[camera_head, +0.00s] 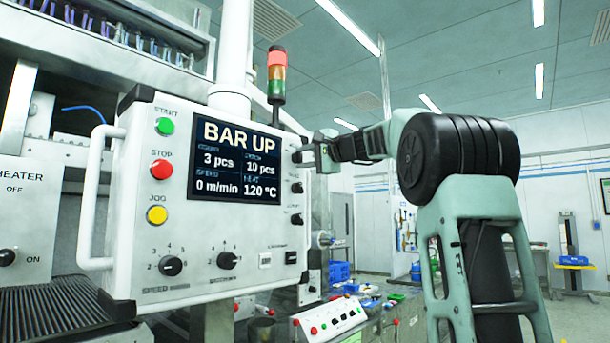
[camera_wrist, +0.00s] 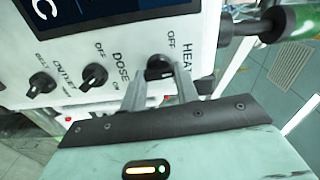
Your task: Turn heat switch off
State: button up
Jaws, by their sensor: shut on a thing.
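The heat switch (camera_wrist: 158,66) is a dark rotary knob on the white panel, at the end of a row of similar knobs in the wrist view, beside the words HEAT and OFF. My gripper (camera_wrist: 160,79) has a grey finger on each side of this knob and is shut on it. The fingers partly cover the knob, so I cannot tell its pointer direction. In the head view my gripper (camera_head: 308,156) is at the upper right edge of the control panel (camera_head: 130,220) and hides the heat switch. The display (camera_head: 235,160) reads BAR UP and 120 °C.
The dose switch (camera_wrist: 94,76) is close beside my fingers. A white handle (camera_head: 90,200) sticks out at the panel's left side.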

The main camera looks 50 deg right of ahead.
jog(key=n+b, duration=0.4)
jog(key=shift+n, duration=0.4)
dwell(0.4)
jog(key=o, duration=1)
jog(key=shift+r, duration=0.1)
jog(key=shift+c, duration=0.2)
jog(key=shift+s, duration=0.1)
jog(key=s+b, duration=0.4)
jog(key=s, duration=1.3)
jog(key=shift+a+b, duration=0.25)
jog(key=shift+b, duration=0.15)
